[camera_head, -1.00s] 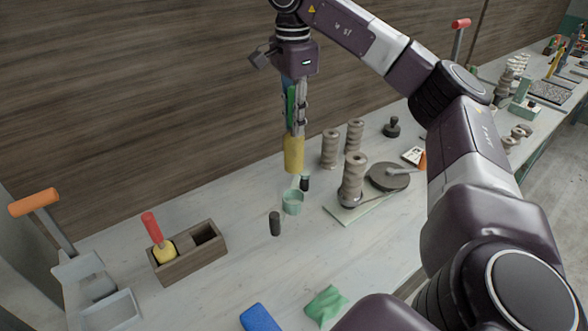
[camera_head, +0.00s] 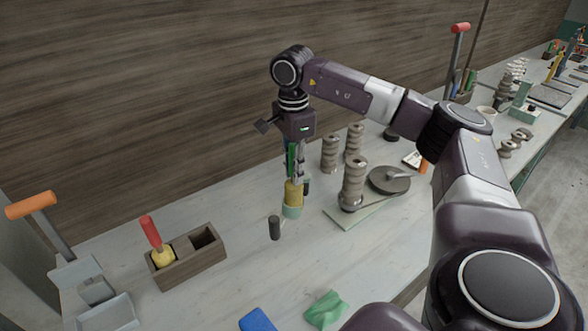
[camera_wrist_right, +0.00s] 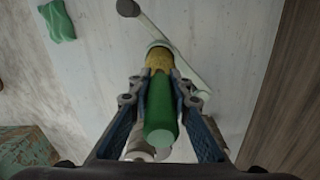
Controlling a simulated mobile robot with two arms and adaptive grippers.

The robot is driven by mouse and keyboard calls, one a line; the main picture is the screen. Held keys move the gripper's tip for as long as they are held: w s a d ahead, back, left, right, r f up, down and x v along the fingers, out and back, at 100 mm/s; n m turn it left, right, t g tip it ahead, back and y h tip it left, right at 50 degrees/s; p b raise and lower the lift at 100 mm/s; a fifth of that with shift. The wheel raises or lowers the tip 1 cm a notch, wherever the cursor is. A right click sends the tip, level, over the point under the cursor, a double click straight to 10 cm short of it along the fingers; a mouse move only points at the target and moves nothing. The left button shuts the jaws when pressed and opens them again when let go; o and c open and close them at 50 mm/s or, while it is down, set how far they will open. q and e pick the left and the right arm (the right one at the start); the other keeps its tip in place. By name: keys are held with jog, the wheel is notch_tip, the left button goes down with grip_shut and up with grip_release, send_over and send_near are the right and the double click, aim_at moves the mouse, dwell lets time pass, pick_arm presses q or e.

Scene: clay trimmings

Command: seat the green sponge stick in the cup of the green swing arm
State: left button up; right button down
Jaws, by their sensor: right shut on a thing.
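The green sponge stick has a green handle (camera_wrist_right: 160,115) and a yellow sponge end (camera_head: 293,192). My right gripper (camera_head: 295,178) is shut on its handle and holds it near upright, sponge end down. The pale green cup (camera_head: 291,212) is directly under the sponge, whose lower end meets or enters its rim; how deep it sits is hidden. In the right wrist view, the cup rim (camera_wrist_right: 159,44) shows at the sponge's far end, and the pale green swing arm (camera_wrist_right: 188,68) runs past it. My left gripper is not in view.
A dark post (camera_head: 274,228) stands just left of the cup. Ribbed clay-coloured stacks (camera_head: 352,182) stand to the right, near a round grey disc (camera_head: 389,179). A wooden holder (camera_head: 190,268) with a red-handled stick (camera_head: 150,233) is at left. A green cloth (camera_head: 325,309) lies in front.

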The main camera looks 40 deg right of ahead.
jog(key=c, duration=2.2)
grip_release()
jog(key=shift+f, duration=0.15)
jog(key=shift+c, duration=0.2)
jog(key=o, duration=0.4)
jog(key=shift+o, duration=0.2)
